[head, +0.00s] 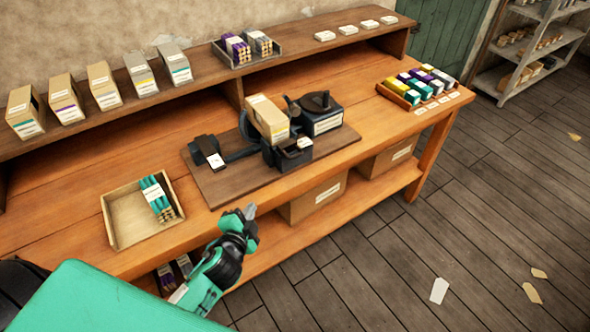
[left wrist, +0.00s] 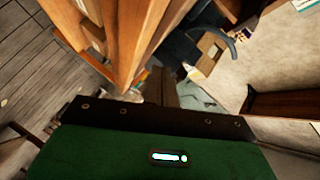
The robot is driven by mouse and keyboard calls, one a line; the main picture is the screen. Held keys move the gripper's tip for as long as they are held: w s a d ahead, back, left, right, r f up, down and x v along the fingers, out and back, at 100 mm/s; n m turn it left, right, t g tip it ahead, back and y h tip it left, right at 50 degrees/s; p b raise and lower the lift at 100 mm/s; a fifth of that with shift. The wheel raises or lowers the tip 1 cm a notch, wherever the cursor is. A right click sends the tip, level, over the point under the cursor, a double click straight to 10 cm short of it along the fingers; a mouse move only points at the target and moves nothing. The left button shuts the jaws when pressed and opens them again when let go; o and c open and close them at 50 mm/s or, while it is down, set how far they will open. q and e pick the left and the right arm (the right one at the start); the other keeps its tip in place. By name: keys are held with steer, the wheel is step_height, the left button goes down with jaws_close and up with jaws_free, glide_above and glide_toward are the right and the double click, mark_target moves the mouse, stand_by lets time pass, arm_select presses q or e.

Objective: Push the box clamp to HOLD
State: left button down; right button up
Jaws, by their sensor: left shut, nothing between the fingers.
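The dark handwheel press (head: 322,112) stands on a brown board on the workbench. A tan carton (head: 267,121) sits upright in it, and the carton also shows in the left wrist view (left wrist: 208,52). A dark block with a white label (head: 297,147) is at the carton's front. A dark arm with a white-labelled end (head: 211,152) reaches left from the press. I cannot tell which part is the box clamp, nor read HOLD. My left gripper (head: 250,211) is shut and empty in front of the bench edge, apart from the press. My right gripper is out of view.
A wooden tray (head: 122,222) with teal-and-tan bundles is left of the board. A rack of coloured boxes (head: 397,95) is at the bench's right end. Several cartons stand on the back shelf (head: 200,90). The bench's front edge lies beside my left gripper.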

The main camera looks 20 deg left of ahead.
mark_target(291, 151)
arm_select(q)
steer(key=w+d+r+m+t+h, duration=0.1)
steer(key=d+r+m+h, duration=0.1)
steer(key=m, duration=0.4)
steer(key=w+d+r+m+t+h, duration=0.1)
steer(key=w+d+m+h, duration=0.1)
steer(key=d+m+h, duration=0.2)
steer(key=shift+w+d+r+m+h, duration=0.2)
steer(key=shift+d+r+m+h, duration=0.2)
steer(key=shift+m+h, duration=1.1)
steer(key=shift+a, duration=0.1)
steer(key=w+r+p, duration=0.1)
steer(key=w+p, duration=0.1)
steer(key=w, duration=0.9)
steer(key=shift+w+d+p, duration=0.3)
steer(key=shift+p, duration=0.05)
